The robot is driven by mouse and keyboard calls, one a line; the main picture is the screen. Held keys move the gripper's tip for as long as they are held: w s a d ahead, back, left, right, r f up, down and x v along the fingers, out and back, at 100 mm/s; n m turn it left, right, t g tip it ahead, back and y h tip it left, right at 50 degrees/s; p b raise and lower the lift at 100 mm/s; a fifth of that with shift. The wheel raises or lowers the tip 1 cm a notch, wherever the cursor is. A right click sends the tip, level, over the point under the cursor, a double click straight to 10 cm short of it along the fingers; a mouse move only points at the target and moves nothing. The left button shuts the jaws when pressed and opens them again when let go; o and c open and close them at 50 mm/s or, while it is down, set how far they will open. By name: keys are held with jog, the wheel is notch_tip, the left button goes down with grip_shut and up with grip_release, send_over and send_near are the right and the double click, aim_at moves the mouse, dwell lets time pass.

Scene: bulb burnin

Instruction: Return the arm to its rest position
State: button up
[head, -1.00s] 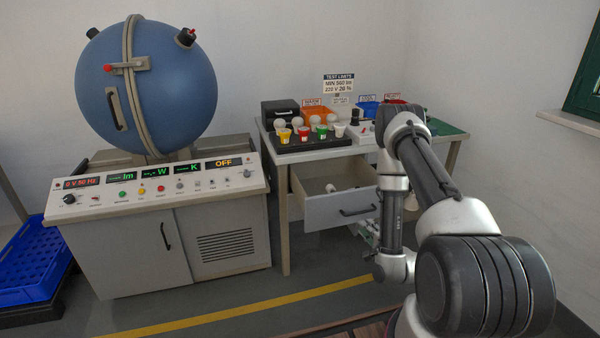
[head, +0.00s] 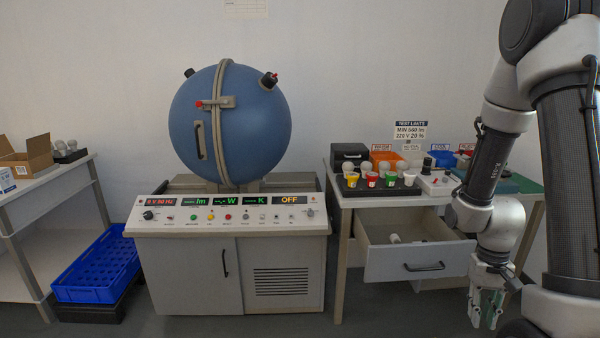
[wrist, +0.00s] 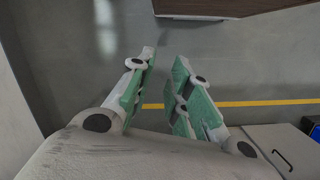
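My gripper (head: 487,308) hangs at the lower right of the head view, in front of the right-hand bench, with its fingers pointing down. Part of the arm lies outside the head view.
The bench drawer (head: 418,260) stands open, left of my gripper. The blue sphere (head: 230,125) sits on its console (head: 230,215). A blue crate (head: 98,268) is at lower left. A dark-topped wooden piece (wrist: 225,8) shows in the wrist view. Floor below the gripper is clear.

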jog(key=s+a+r+n+t, duration=0.1)
jog(key=s+a+r+t, duration=0.1)
jog(key=r, duration=0.7)
jog(key=s+a+r+n+t, duration=0.1)
jog(key=s+a+r+t, duration=0.1)
jog(key=r, duration=0.8)
jog(key=s+a+r+n+t, duration=0.1)
jog(key=s+a+r+t, duration=0.1)
jog(key=r, duration=0.8)
jog(key=s+a, duration=0.1)
jog(key=s, duration=0.1)
jog(key=shift+s+r+t, duration=0.2)
jog(key=shift+s+t, duration=0.1)
